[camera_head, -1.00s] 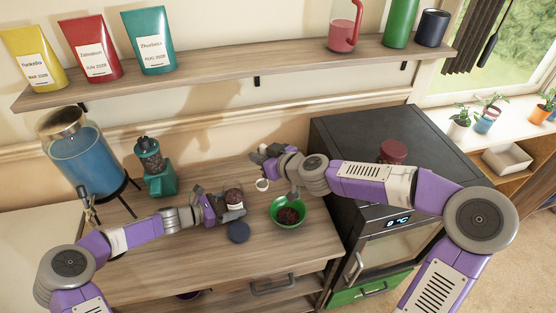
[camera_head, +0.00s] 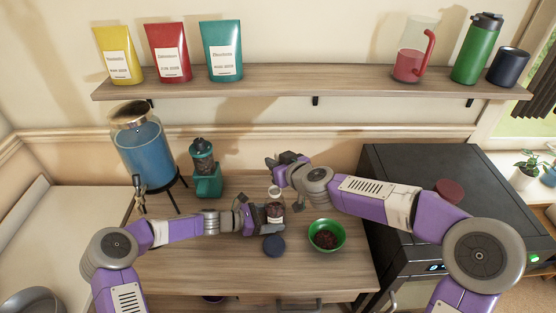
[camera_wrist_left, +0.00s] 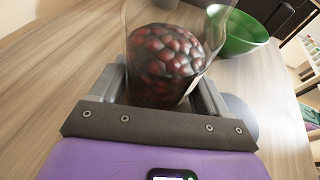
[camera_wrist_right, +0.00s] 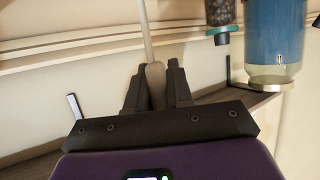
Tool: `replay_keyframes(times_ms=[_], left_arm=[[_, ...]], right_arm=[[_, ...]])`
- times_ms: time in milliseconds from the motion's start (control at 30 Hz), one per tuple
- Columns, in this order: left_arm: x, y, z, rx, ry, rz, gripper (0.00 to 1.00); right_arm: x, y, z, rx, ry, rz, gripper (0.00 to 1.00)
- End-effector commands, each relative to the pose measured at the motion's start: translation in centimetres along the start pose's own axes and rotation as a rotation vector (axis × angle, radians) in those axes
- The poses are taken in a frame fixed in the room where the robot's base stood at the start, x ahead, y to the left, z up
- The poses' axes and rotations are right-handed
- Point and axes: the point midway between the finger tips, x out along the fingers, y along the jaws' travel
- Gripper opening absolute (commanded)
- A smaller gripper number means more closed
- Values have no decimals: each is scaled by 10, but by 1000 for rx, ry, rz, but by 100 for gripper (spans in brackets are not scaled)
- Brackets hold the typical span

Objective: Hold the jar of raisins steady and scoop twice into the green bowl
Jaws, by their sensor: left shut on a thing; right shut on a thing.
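The glass jar of dark red raisins (camera_head: 275,211) stands upright on the wooden table. My left gripper (camera_head: 262,214) is shut around its side; the left wrist view shows the raisins (camera_wrist_left: 165,60) behind the glass between the fingers. My right gripper (camera_head: 274,166) is above and behind the jar, shut on the thin handle of a scoop (camera_wrist_right: 147,45). The scoop's pale end (camera_head: 275,190) appears at or just over the jar's mouth; I cannot tell if it is inside. The green bowl (camera_head: 341,239), right of the jar, holds some raisins. It also shows in the left wrist view (camera_wrist_left: 245,35).
A dark blue lid (camera_head: 274,246) lies in front of the jar. A green grinder (camera_head: 206,180) and a blue drink dispenser (camera_head: 143,150) stand at the back left. A black fridge (camera_head: 400,165) with a red lid on top is at right. A shelf (camera_head: 290,80) runs above.

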Motion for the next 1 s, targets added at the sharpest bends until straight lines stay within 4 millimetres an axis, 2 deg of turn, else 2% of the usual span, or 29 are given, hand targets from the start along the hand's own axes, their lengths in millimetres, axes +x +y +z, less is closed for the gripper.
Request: replay_keyframes(times_ms=[1000], left_arm=[[0,0,0,0,0,0,59]], right_arm=[[27,0,66,2,1,-2,0]])
